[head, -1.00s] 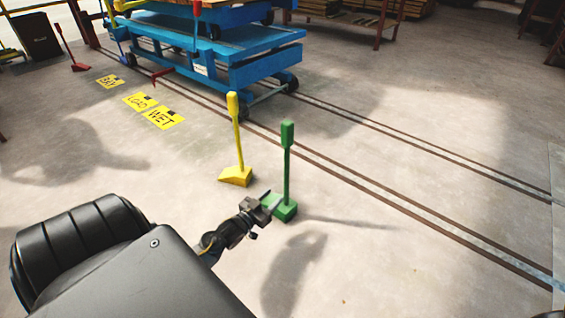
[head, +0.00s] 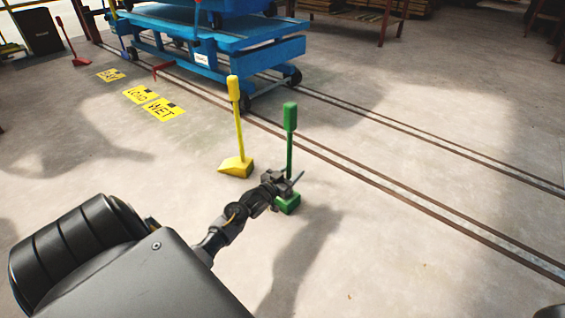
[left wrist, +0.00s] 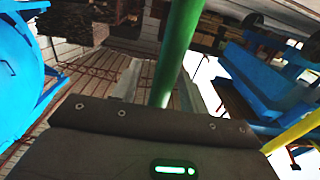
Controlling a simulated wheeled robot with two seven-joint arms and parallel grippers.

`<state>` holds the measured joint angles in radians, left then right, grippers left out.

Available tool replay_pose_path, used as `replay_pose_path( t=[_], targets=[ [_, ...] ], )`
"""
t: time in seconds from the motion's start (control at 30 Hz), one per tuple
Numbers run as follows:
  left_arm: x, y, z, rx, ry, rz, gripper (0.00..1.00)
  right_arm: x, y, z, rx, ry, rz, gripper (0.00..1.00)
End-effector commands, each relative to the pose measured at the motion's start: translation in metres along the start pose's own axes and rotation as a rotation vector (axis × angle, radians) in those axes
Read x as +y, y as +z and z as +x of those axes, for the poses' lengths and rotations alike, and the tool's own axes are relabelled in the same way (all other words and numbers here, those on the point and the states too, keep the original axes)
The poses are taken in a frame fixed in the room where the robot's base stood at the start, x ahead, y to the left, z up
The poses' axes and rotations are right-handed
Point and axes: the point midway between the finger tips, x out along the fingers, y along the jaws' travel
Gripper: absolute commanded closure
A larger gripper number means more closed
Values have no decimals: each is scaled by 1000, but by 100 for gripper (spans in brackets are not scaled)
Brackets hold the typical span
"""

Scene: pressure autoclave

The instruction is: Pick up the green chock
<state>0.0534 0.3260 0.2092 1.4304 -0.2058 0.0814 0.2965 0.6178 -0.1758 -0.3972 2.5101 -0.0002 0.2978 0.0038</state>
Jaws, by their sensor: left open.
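The green chock stands on the floor, with an upright green pole and thicker grip (head: 290,117) above its green base (head: 288,204). My left gripper (head: 292,181) is open, low at the pole just above the base, and hides part of both. In the left wrist view the green pole (left wrist: 178,50) rises between the two pale fingers, nearer the right one. I cannot tell whether either finger touches it.
A yellow chock (head: 237,168) with an upright handle stands just left of the green one. A blue lift cart (head: 215,55) stands behind on floor rails (head: 400,190). Yellow floor signs (head: 162,109) lie at the left. The floor on the right is clear.

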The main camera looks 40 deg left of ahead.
Motion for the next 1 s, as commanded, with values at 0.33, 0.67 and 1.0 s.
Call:
replay_pose_path(
  t=[0.33, 0.67, 1.0],
  targets=[
    [0, 0, 5, -2, 0, 0, 60, 0, -1, -3, 1, 3, -1, 100],
    [0, 0, 5, -2, 0, 0, 100, 0, -2, -2, 7, 1, -1, 100],
    [0, 0, 5, -2, 0, 0, 100, 0, -2, -2, 7, 0, -1, 100]
  ],
)
